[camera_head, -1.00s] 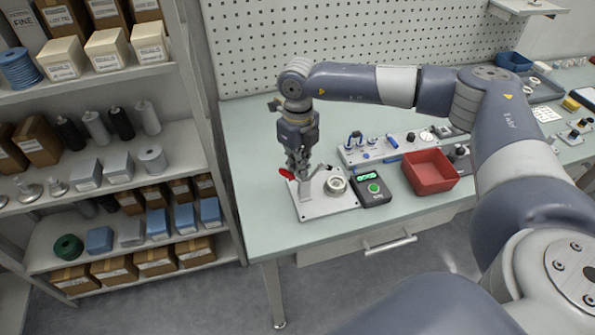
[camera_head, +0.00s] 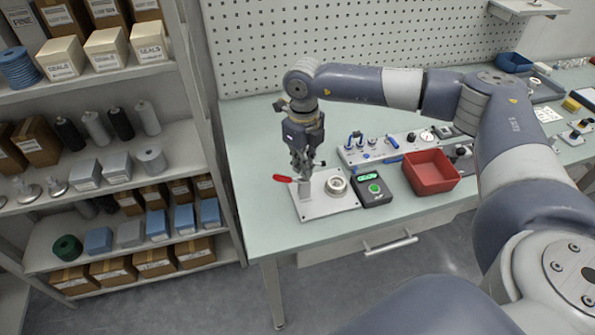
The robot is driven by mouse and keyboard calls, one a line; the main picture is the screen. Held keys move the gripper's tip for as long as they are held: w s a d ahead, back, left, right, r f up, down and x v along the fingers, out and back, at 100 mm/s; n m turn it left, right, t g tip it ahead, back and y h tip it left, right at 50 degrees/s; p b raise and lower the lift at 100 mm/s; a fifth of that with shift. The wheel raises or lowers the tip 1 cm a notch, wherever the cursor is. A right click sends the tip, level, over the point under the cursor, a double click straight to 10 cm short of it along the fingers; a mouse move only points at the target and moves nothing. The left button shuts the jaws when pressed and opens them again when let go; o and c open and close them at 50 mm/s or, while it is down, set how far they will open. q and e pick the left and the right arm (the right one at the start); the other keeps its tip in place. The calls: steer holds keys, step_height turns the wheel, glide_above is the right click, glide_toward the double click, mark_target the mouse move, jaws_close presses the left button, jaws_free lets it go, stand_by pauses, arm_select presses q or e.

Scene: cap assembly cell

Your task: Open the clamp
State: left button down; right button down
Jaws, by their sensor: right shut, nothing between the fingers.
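The clamp shows as a red handle (camera_head: 283,178) on a grey bracket at the left of a light metal base plate (camera_head: 327,207). The handle points left and lies nearly level. A round metal ring fixture (camera_head: 336,185) sits on the plate to the right of the clamp. My right gripper (camera_head: 302,172) points down just above and behind the clamp bracket, its fingers shut with nothing between them. Its fingers are to the right of the red handle; I cannot tell whether they touch the clamp. My left gripper does not show.
A dark control box (camera_head: 373,191) with a green button and lit green display stands beside the plate. A red bin (camera_head: 431,172) and a grey tool panel (camera_head: 397,146) lie to the right. Shelving (camera_head: 187,150) stands left of the table. The table's left back is clear.

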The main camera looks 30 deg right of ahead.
step_height(320, 180, up, 7)
steer(key=p, duration=0.4)
stand_by(0.5)
